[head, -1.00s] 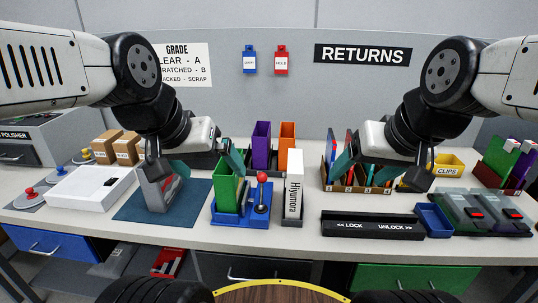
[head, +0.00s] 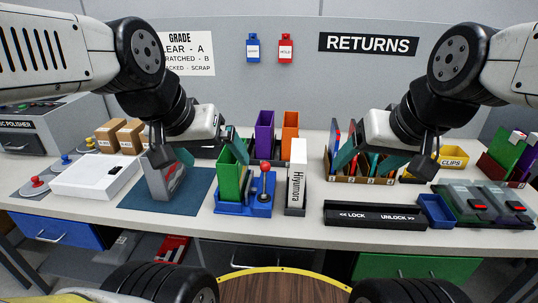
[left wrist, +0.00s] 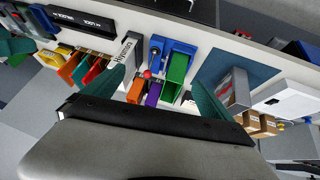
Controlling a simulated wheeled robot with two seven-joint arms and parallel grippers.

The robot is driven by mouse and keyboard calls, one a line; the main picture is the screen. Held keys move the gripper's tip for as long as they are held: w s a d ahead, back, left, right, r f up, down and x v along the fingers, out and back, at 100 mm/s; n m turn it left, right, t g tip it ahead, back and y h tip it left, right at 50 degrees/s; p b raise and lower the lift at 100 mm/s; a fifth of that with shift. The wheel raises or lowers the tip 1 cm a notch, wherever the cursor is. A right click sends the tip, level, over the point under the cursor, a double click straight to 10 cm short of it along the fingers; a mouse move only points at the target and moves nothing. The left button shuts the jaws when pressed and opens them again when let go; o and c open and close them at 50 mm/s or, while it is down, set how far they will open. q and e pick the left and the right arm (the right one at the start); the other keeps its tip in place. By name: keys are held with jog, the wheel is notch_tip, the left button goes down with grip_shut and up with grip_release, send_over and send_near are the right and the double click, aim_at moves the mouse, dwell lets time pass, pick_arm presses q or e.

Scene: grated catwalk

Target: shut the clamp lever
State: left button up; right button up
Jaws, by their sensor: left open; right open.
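The clamp is a blue fixture (head: 240,207) on the bench, with a red-knobbed lever (head: 265,167) standing about upright at its right side. A green case (head: 233,178) stands in it. My left gripper (head: 209,152) is open and empty, above and behind the bench front, left of the lever; one teal finger overlaps the green case in the picture. The left wrist view shows the clamp (left wrist: 160,47), red knob (left wrist: 148,74) and green case (left wrist: 177,72) beyond the spread fingers, apart from them. My right gripper (head: 370,160) is open in front of the numbered sorter.
A white Hiyumora box (head: 297,175) stands close right of the clamp. A grey item (head: 163,183) on a dark mat (head: 190,196) is to its left. Purple (head: 264,135) and orange (head: 290,135) bins are behind. A black lock/unlock bar (head: 374,214) lies at front right.

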pick_arm(q)
jog(key=shift+w, duration=0.2)
jog(key=c, duration=0.6)
jog(key=w+g, duration=0.1)
jog(key=w, duration=0.2)
jog(key=w+d+m+g, duration=0.1)
jog(key=w, duration=0.3)
jog(key=w+d+g+y, duration=0.1)
jog(key=w, duration=0.2)
jog(key=shift+w+d+f, duration=0.15)
jog(key=shift+d+f, duration=0.05)
jog(key=shift+d, duration=0.05)
jog(key=c, duration=0.4)
jog(key=m+g+y, duration=0.2)
jog(key=g, duration=0.1)
send_over(268, 163)
jog(key=f, duration=0.7)
jog(key=shift+s+a+f, duration=0.15)
jog(key=shift+s+f, duration=0.15)
jog(key=shift+w+f, duration=0.25)
jog(key=shift+f, duration=0.3)
jog(key=f, duration=0.7)
jog(key=shift+w+a+f, duration=0.1)
jog(key=shift+a+f, duration=0.05)
jog(key=shift+a, duration=0.05)
grip_shut()
